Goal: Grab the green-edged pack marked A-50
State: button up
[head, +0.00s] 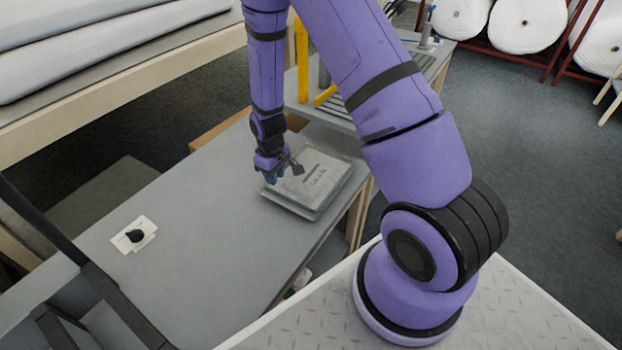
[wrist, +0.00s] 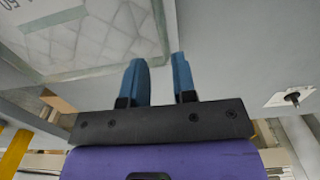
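A flat, clear-wrapped pack (head: 322,182) with pale green edges lies on the grey table (head: 215,230), near its right side. My gripper (head: 283,174) is over the pack's left edge in the head view. In the wrist view its two blue fingers (wrist: 160,80) stand apart with nothing seen between them. I cannot tell whether a finger touches the pack.
A white card with a black knob-like object (head: 135,235) lies on the table at left. Yellow posts (head: 302,60) and a roller surface stand behind the pack. White rolls (head: 528,22) sit on red racks at the back right. The table's middle is clear.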

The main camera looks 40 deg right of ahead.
aim_at(275, 191)
jog(key=shift+w+a+f, duration=0.1)
jog(key=shift+f, duration=1.5)
jog(key=shift+a+f, duration=0.1)
jog(key=shift+f, duration=1.5)
grip_shut()
